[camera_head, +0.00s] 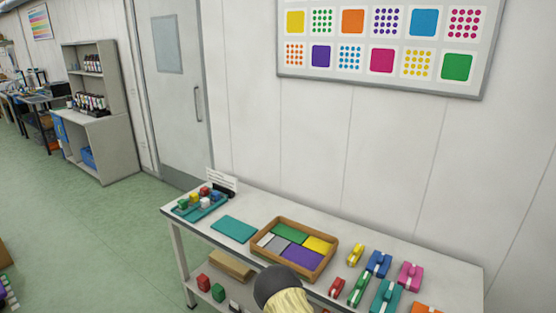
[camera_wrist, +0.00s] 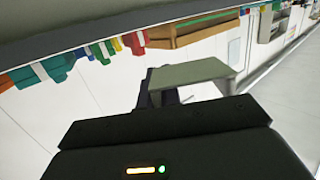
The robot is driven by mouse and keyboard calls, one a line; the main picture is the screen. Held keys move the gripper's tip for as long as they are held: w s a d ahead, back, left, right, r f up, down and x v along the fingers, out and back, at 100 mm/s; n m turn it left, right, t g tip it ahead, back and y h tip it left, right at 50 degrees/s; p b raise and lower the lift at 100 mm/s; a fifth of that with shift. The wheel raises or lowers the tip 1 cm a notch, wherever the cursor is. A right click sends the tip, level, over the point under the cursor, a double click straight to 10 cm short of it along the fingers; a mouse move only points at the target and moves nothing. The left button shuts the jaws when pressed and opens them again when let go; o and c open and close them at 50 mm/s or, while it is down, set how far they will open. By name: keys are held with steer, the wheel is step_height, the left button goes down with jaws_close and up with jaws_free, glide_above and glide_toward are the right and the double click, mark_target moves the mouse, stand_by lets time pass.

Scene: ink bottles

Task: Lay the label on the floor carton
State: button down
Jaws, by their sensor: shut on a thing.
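In the wrist view my gripper (camera_wrist: 162,97) is shut on a flat grey-green piece (camera_wrist: 195,73), which looks like the label. The piece stands out past the dark fingers, and its printed side cannot be made out. In the head view the gripper and the held piece do not show; only a rounded part of my arm appears at the bottom edge. No floor carton can be made out for sure. A brown edge (camera_head: 3,252) of something on the floor shows at the far left of the head view.
A white table (camera_head: 188,225) stands against the wall, with a wooden tray (camera_head: 262,258) of coloured cards, a teal mat (camera_head: 234,229) and several coloured dispensers. A flat brown box (camera_head: 230,265) lies on its lower shelf. The green floor (camera_head: 90,235) at left is mostly clear.

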steer(key=s+f, duration=0.4)
steer(key=f, duration=0.1)
steer(key=shift+s+f, duration=0.2)
steer(key=shift+f, duration=0.05)
stand_by(0.4)
steer(key=shift+s+f, duration=0.15)
steer(key=shift+f, duration=0.1)
stand_by(0.4)
steer(key=shift+r, duration=0.3)
steer(key=shift+w+a, duration=0.15)
steer(key=shift+w, duration=0.05)
stand_by(0.8)
